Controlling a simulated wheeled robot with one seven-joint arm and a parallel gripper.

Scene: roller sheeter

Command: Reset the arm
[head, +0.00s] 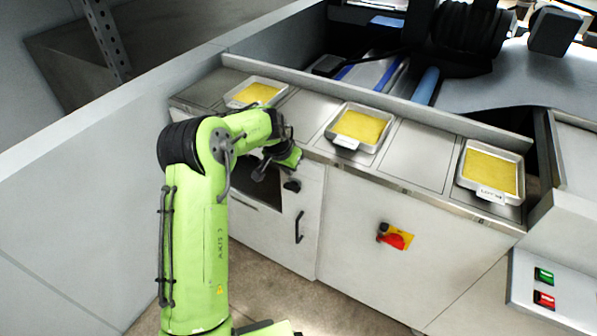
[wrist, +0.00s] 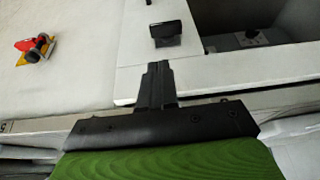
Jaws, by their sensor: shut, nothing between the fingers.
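My green arm (head: 195,220) stands at the left of the head view, bent over at the top toward the counter front. My gripper (wrist: 157,72) shows in the wrist view with its two dark fingers together and nothing between them. It hangs in front of the white cabinet, apart from any tray. In the wrist view a black latch (wrist: 166,33) on the cabinet front is just beyond the fingertips. The same latch shows in the head view (head: 292,186).
Three metal trays with yellow sheets, at left (head: 256,93), middle (head: 358,127) and right (head: 490,170), sit on the counter. A red and yellow switch (head: 394,237) sticks out of the front. An open compartment (wrist: 250,42) lies right of the latch. Green and red buttons (head: 544,285) are at lower right.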

